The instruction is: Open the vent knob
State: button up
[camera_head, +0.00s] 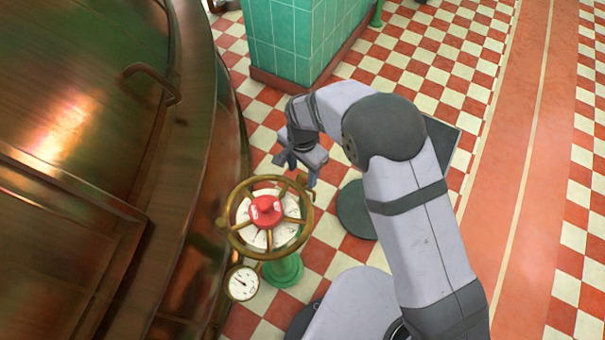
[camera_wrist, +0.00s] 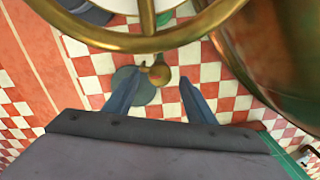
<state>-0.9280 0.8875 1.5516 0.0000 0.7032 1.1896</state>
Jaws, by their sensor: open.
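A brass handwheel (camera_head: 234,238) with a pale dial and a red centre knob (camera_head: 266,210) stands on a green pedestal (camera_head: 286,271). No label shows which part is the vent knob. My gripper (camera_head: 297,170) is at the wheel's far edge, close to a small brass handle on the rim. In the wrist view the two blue fingers of my gripper (camera_wrist: 158,80) are apart. A round brass knob (camera_wrist: 160,76) appears between their tips; contact cannot be told. The wheel's rim (camera_wrist: 130,41) crosses the top of that view. The red knob is not clearly visible there.
A large copper kettle (camera_head: 70,120) with a handle (camera_head: 150,80) fills the left side, close to the wheel. A round gauge (camera_head: 242,283) hangs at the wheel's near side. A green tiled pillar (camera_head: 290,40) stands behind. Checkered floor is open at the back right.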

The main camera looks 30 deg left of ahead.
aim_at(303, 181)
jog(key=shift+f, duration=1.1)
jog(key=c, duration=1)
jog(key=shift+c, duration=0.2)
